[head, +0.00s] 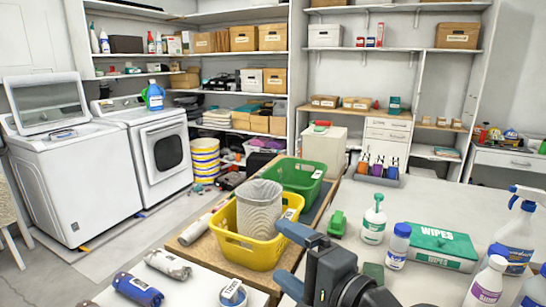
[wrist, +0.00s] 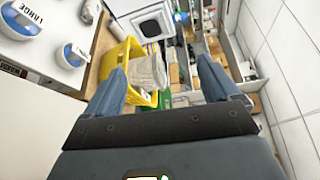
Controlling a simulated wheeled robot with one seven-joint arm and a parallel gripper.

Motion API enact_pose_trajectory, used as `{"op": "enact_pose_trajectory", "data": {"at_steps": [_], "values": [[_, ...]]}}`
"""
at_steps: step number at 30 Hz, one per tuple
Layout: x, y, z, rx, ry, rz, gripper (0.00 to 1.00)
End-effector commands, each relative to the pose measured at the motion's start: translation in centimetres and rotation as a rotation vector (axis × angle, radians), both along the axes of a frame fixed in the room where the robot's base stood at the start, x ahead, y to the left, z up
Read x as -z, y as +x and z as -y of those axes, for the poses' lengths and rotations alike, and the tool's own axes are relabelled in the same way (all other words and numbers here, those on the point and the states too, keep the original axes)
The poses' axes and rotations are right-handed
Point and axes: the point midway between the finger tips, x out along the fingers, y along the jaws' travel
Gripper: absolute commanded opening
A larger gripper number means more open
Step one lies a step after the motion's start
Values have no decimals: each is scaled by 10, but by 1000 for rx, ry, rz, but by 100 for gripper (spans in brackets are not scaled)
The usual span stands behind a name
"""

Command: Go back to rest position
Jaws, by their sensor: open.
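My gripper (head: 296,258) reaches in from the bottom of the head view, above the front of the white counter. In the wrist view my gripper (wrist: 160,92) shows two blue fingers spread wide apart with nothing between them in its grasp. A yellow basket (head: 240,249) with a pale woven bin (head: 260,208) inside it stands to the left of my gripper in the head view. The yellow basket (wrist: 108,65) and the pale bin (wrist: 148,70) show beyond the fingers in the wrist view, apart from them.
A green basket (head: 299,181) stands behind the yellow one. On the white counter (head: 430,200) are a green wipes box (head: 440,245), a green-labelled pump bottle (head: 374,222) and several other bottles. Rolled bundles (head: 138,289) lie at the lower left. A washer (head: 65,180) and shelves stand behind.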

Motion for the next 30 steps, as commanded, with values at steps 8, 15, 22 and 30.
{"op": "enact_pose_trajectory", "data": {"at_steps": [8, 15, 22, 30], "values": [[37, -51, 14, 213, -65, 113, 89], [82, -118, 43, 379, -271, 154, 89], [118, -200, 81, 465, -581, 176, 89], [132, -303, 132, 431, -1041, 237, 89]]}}
